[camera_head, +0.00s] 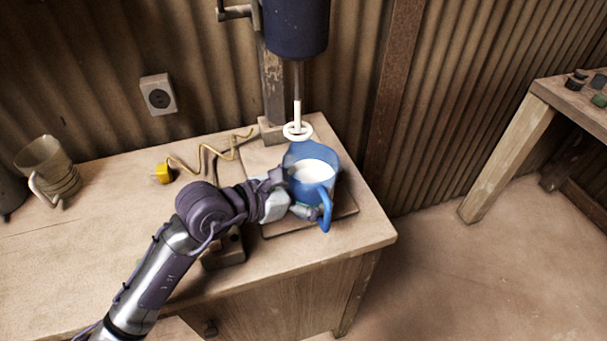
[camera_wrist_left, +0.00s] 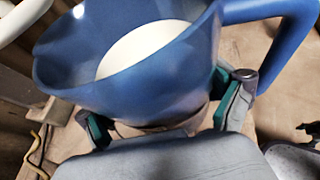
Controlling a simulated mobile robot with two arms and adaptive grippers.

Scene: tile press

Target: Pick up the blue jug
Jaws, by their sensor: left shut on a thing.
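The blue jug (camera_head: 309,171) stands upright at the right end of the workbench, below a mixer, with white contents inside. Its handle (camera_head: 325,210) points toward the front. My left gripper (camera_head: 291,196) reaches in from the left and is shut on the jug's body. In the left wrist view the jug (camera_wrist_left: 140,85) fills the upper middle, and the two green-padded fingers (camera_wrist_left: 160,115) lie on either side of its lower body. I cannot tell whether the jug's base touches the board under it.
The mixer's white ring-shaped whisk (camera_head: 298,131) hangs just behind the jug's rim. A yellow plug with a cord (camera_head: 163,173) lies on the bench (camera_head: 110,235). A glass mug (camera_head: 48,170) stands at the left. A second table (camera_head: 560,97) is at the right.

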